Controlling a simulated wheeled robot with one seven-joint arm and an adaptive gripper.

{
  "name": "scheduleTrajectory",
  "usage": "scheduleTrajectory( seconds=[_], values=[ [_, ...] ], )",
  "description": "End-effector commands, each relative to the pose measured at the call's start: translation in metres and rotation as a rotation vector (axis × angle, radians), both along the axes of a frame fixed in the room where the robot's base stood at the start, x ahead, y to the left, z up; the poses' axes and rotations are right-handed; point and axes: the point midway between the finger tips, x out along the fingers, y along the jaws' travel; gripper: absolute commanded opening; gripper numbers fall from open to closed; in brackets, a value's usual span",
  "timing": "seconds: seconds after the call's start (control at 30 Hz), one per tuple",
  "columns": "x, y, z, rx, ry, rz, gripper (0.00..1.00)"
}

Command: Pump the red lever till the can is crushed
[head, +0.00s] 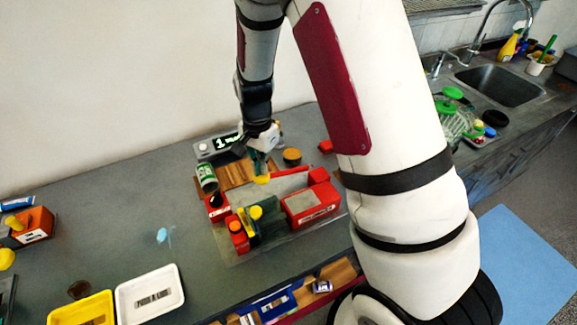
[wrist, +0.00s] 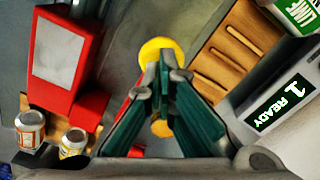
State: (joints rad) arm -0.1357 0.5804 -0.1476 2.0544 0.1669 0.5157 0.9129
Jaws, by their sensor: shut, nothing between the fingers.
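My gripper (head: 259,167) is shut and empty, pointing down over the red and grey machine on the counter. In the wrist view its green fingers (wrist: 160,65) meet just in front of a round yellow piece (wrist: 156,50); I cannot tell whether they touch it. A red part (wrist: 117,108) shows beside the fingers, partly hidden; I cannot tell whether it is the lever. A green and white can (head: 207,178) stands left of my gripper and looks uncrushed. It also shows in the wrist view's top right corner (wrist: 298,14).
A display (wrist: 283,102) reads "1 READY" beside a slatted wooden board (wrist: 218,66). A red box (head: 310,204) stands right of the gripper. Several red and yellow pieces stand in front. White (head: 150,309) and yellow trays lie at front left. The left-middle counter is mostly clear.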

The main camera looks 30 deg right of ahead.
Motion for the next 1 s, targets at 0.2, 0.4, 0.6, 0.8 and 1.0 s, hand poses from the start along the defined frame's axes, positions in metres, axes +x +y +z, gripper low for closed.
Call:
scheduleTrajectory(
  seconds=[0.2,0.4,0.6,0.8,1.0],
  values=[
    [-0.002,-0.003,-0.007,-0.004,0.008,-0.002,0.00],
    [-0.002,-0.001,-0.022,-0.004,0.009,-0.002,0.00],
    [-0.002,0.000,-0.030,-0.004,0.007,-0.002,0.00],
    [-0.002,0.000,-0.029,-0.004,0.007,-0.002,0.00],
    [-0.002,0.000,-0.035,-0.004,0.008,-0.002,0.00]
  ],
)
